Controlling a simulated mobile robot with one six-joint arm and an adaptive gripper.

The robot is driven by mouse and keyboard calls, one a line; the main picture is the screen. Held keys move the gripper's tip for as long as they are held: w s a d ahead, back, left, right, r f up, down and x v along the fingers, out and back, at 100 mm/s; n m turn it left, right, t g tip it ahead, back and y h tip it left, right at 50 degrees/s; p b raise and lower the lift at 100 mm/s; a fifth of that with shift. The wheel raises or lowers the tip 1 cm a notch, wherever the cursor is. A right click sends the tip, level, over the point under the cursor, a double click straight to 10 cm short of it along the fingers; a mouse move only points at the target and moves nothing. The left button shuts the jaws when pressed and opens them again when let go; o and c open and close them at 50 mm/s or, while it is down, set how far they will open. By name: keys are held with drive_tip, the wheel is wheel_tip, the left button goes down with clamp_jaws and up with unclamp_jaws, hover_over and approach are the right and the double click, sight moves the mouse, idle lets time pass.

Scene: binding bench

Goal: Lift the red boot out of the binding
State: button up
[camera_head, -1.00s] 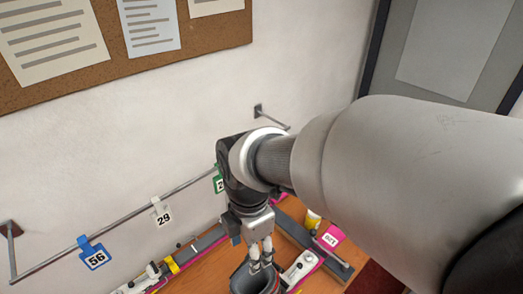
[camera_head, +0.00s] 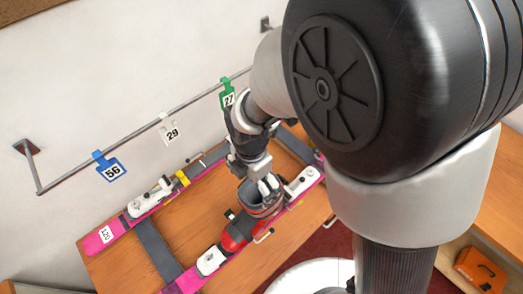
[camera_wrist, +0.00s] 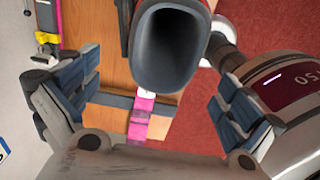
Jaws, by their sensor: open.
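The red boot (camera_head: 236,232) with a grey cuff stands in a pink ski's binding, between a white toe piece (camera_head: 211,260) and a white heel piece (camera_head: 301,181). My gripper (camera_head: 264,186) is right at the top of the cuff, and its fingers hide part of it. In the wrist view the boot's dark, hollow cuff (camera_wrist: 168,48) faces the camera. My gripper (camera_wrist: 155,85) is open there, one finger on each side of the cuff with gaps showing. The lower boot is mostly hidden in that view.
A second pink ski (camera_head: 128,222) with an empty binding lies behind, near the wall. A rail (camera_head: 75,181) carries blue tag 56 (camera_head: 110,168), white tag 29 (camera_head: 170,132) and green tag 27 (camera_head: 228,95). An orange case (camera_head: 480,270) sits at lower right.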

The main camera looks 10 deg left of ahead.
drive_tip(key=f, duration=0.5)
drive_tip(key=shift+d, duration=0.3)
drive_tip(key=shift+c, duration=0.4)
drive_tip(key=c, duration=1.9)
drive_tip(key=shift+r, duration=0.1)
